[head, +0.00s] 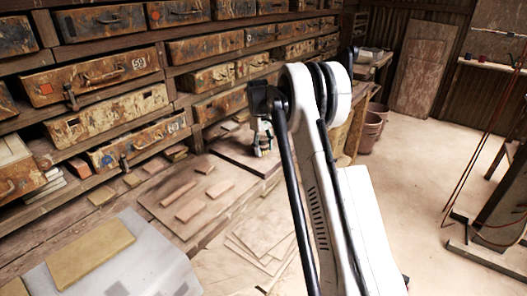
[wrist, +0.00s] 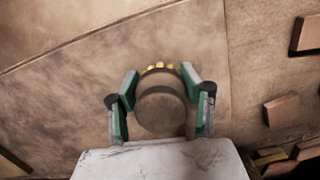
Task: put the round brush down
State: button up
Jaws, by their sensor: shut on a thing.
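My gripper (wrist: 160,78) is shut on the round brush (wrist: 160,112), with one green-padded finger on each side of it. In the wrist view the brush has a brown round body and a row of yellow tufts along its far edge. A brown worn board surface (wrist: 95,75) lies below it; I cannot tell whether the brush touches it. In the head view my gripper (head: 262,142) is small, beyond my arm, over the bench by the drawers. The brush cannot be made out there.
Several loose tiles (head: 190,208) lie on a board left of my gripper; tiles (wrist: 281,110) also show at the wrist view's right. Worn drawers (head: 92,78) line the left wall. Flat sheets (head: 262,238) lie nearer. Buckets (head: 372,128) stand behind my arm.

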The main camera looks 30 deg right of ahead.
jog(key=shift+f, duration=0.65)
jog(key=shift+f, duration=0.1)
jog(key=shift+f+b, duration=0.2)
jog(key=shift+b, duration=0.1)
jog(key=o, duration=1.1)
jog(key=shift+f, duration=0.1)
